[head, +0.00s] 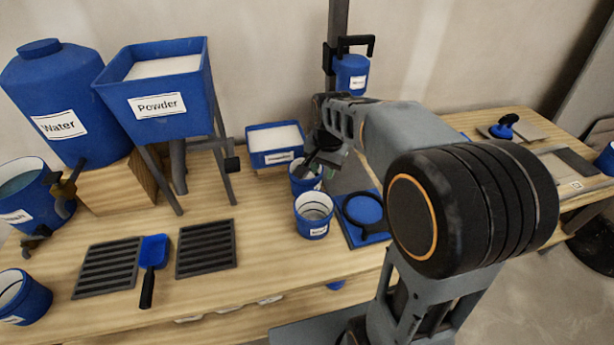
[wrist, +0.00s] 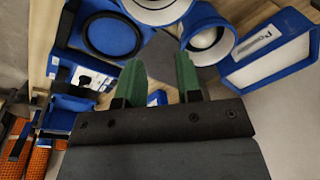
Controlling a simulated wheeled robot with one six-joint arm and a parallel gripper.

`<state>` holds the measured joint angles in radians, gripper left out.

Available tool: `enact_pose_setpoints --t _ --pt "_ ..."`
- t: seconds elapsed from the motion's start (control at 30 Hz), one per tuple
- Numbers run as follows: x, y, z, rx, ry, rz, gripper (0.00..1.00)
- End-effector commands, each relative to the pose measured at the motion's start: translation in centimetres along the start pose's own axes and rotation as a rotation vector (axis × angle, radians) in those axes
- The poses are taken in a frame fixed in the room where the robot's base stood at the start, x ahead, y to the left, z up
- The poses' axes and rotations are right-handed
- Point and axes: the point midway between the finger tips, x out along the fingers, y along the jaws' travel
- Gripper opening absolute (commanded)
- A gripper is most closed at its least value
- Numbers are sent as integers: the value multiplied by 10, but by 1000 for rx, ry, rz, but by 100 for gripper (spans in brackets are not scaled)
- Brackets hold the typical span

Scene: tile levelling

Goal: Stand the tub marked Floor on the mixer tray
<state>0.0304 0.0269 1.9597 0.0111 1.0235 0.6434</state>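Two small blue tubs with white insides stand near the middle of the table. The front tub (head: 314,216) has a white label too small to read. The back tub (head: 304,180) is partly hidden by my gripper (head: 322,160), and I cannot tell which is marked Floor. Both show in the wrist view, one at the top (wrist: 158,8) and one at the upper right (wrist: 212,38). The mixer tray (head: 349,228), blue with a black ring, lies right of the tubs; it also shows in the wrist view (wrist: 110,36). My gripper's green fingertips (wrist: 160,78) are apart with nothing held.
A labelled blue box (head: 274,146) of white material stands behind the tubs. The Powder hopper (head: 159,105) on legs and the Water tank (head: 58,105) stand left. A blue scoop (head: 153,254) lies between dark grates. A post with a blue container (head: 351,75) rises behind.

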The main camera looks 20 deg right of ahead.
Motion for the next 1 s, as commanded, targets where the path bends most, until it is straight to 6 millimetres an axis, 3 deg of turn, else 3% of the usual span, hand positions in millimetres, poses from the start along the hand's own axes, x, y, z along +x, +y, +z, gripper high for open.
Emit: enact_pose_setpoints --t 0.1,0.33,0.47,0.8,1.0 --pt "6 -20 -35 187 -30 23 33" --pt "24 -42 -72 423 -57 51 33" --pt "38 -47 -79 480 -63 60 33" --pt "97 -47 -75 496 -65 63 33" --pt "115 -46 -74 494 -64 61 33"
